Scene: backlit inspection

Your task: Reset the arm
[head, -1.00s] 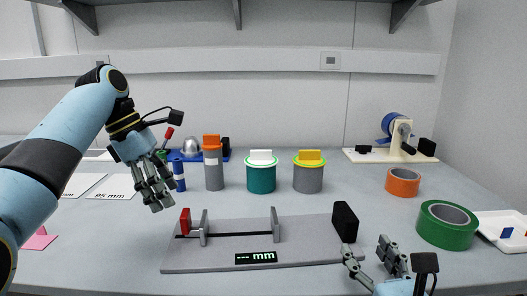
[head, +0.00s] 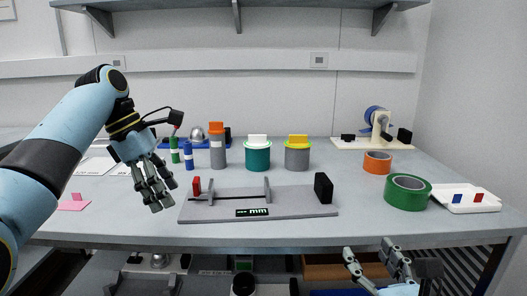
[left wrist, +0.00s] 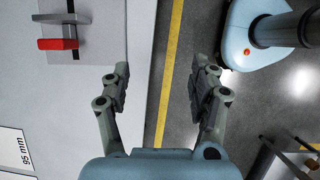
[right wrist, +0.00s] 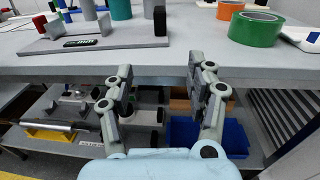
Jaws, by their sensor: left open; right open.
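My left gripper (head: 158,196) is open and empty in the head view, left of the grey measuring fixture (head: 225,212). In the left wrist view its fingers (left wrist: 160,90) are apart over the floor beside the table edge. My right gripper (head: 370,262) is open and empty at the lower right of the head view, in front of the table's front edge. In the right wrist view its fingers (right wrist: 158,88) are apart before the table edge and the shelf below. The fixture carries a red block (head: 196,186), two grey uprights and a black block (head: 323,188).
A green tape roll (head: 407,193), an orange tape roll (head: 377,163) and a white tray (head: 466,203) lie on the right. Lidded cups, a teal one (head: 257,157) and a grey one (head: 297,157), stand behind the fixture. A lower shelf with a blue bin (right wrist: 207,137) is under the table.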

